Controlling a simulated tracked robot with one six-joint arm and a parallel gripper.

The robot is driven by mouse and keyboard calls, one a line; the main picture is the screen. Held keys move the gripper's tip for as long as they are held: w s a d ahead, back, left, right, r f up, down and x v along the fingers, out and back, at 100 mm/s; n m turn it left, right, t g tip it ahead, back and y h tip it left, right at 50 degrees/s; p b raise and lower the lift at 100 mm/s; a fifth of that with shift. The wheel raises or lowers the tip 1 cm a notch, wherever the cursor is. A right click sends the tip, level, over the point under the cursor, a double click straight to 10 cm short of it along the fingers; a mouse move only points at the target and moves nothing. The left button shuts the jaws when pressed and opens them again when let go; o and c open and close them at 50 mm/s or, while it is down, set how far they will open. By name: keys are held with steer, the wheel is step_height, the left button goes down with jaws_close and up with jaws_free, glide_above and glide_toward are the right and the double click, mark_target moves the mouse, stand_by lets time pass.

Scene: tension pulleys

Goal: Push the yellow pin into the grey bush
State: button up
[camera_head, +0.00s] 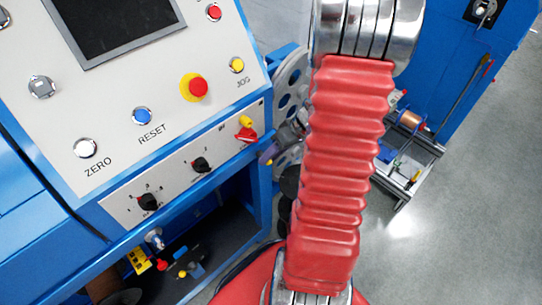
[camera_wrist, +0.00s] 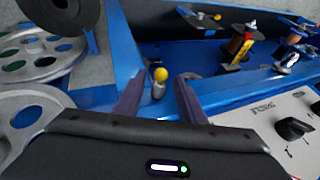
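The yellow pin shows as a round yellow head (camera_wrist: 161,74) in the wrist view, near the blue frame edge. Directly below the head is a short grey bush (camera_wrist: 158,91). I cannot tell how deep the pin sits in it. My gripper (camera_wrist: 162,80) is open, with one dark finger on each side of the pin and visible gaps to both. In the head view the red-sleeved arm hides most of my gripper, and I cannot make out the pin there.
Grey pulley wheels (camera_wrist: 35,55) stand left of the pin. A blue-framed recess with spools (camera_wrist: 236,44) lies beyond it. The control panel (camera_head: 120,110), with a red-and-yellow switch (camera_head: 246,131), is close left of my arm. Open floor (camera_head: 440,240) lies to the right.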

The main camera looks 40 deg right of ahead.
steer(key=shift+o, duration=0.5)
steer(key=shift+o, duration=0.7)
steer(key=shift+r, duration=0.1)
steer(key=d+r, duration=0.3)
steer(key=r, duration=0.5)
steer(key=shift+d, duration=0.2)
stand_by(0.7)
